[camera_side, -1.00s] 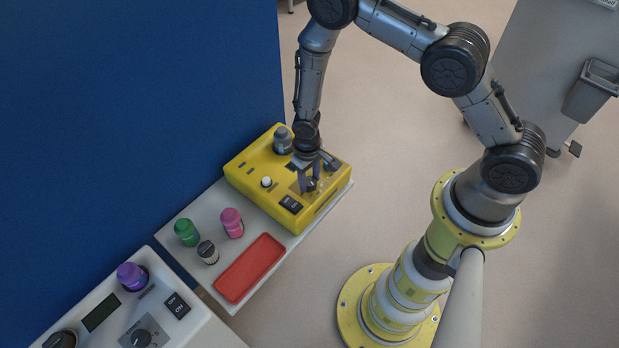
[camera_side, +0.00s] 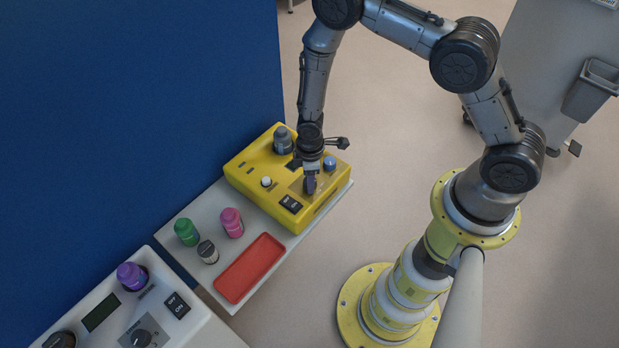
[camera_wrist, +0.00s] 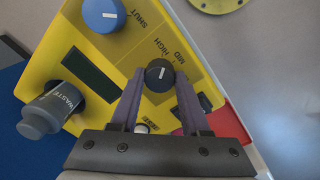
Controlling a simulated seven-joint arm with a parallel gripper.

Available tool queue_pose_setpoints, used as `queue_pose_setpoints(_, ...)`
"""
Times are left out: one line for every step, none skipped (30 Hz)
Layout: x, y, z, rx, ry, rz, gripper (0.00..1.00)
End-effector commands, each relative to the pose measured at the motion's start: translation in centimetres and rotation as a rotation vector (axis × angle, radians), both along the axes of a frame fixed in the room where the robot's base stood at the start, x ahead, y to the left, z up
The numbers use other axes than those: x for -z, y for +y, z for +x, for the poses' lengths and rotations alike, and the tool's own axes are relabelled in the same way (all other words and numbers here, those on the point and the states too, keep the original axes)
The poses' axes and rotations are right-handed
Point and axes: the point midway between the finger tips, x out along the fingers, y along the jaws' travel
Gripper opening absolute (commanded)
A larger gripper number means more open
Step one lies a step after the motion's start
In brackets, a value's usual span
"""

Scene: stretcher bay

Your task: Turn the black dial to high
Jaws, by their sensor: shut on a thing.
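The black dial (camera_wrist: 160,75) sits on the yellow box (camera_wrist: 85,42), with MID and HIGH printed by it in the wrist view. Its white mark points up and slightly right, close to the HIGH label. My gripper (camera_wrist: 160,82) is shut on the dial, one purple finger on each side. In the side view my gripper (camera_side: 310,188) reaches down onto the yellow box (camera_side: 250,165) and hides the dial.
On the box are a blue dial (camera_side: 330,163), a grey bottle marked WASTE (camera_wrist: 48,110), a white knob (camera_side: 266,182) and switches (camera_side: 291,202). A white device (camera_side: 190,318) has another dial (camera_side: 141,338).

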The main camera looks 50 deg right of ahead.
Motion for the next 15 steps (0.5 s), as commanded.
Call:
queue_pose_setpoints(-0.12,-0.09,-0.12,-0.030,0.004,-0.002,0.00)
queue_pose_setpoints(-0.12,-0.09,-0.12,-0.049,0.004,-0.002,0.00)
queue_pose_setpoints(-0.12,-0.10,-0.12,-0.071,0.004,-0.002,0.00)
queue_pose_setpoints(-0.13,-0.09,-0.11,-0.087,0.004,-0.003,0.00)
queue_pose_setpoints(-0.13,-0.10,-0.10,-0.101,0.004,-0.002,0.00)
queue_pose_setpoints(-0.13,-0.10,-0.09,-0.119,0.004,-0.002,0.00)
queue_pose_setpoints(-0.13,-0.10,-0.09,-0.130,0.003,-0.002,0.00)
queue_pose_setpoints(-0.13,-0.10,-0.09,-0.141,0.004,-0.002,0.00)
queue_pose_setpoints(-0.13,-0.10,-0.09,-0.153,0.003,-0.002,0.00)
queue_pose_setpoints(-0.13,-0.10,-0.09,-0.161,0.004,-0.002,0.00)
queue_pose_setpoints(-0.13,-0.10,-0.09,-0.168,0.004,-0.002,0.00)
queue_pose_setpoints(-0.12,-0.11,-0.10,-0.177,0.003,-0.002,0.00)
queue_pose_setpoints(-0.12,-0.11,-0.10,-0.181,0.003,-0.002,0.00)
queue_pose_setpoints(-0.12,-0.11,-0.10,-0.185,0.004,-0.002,0.00)
queue_pose_setpoints(-0.12,-0.11,-0.10,-0.190,0.004,-0.002,0.00)
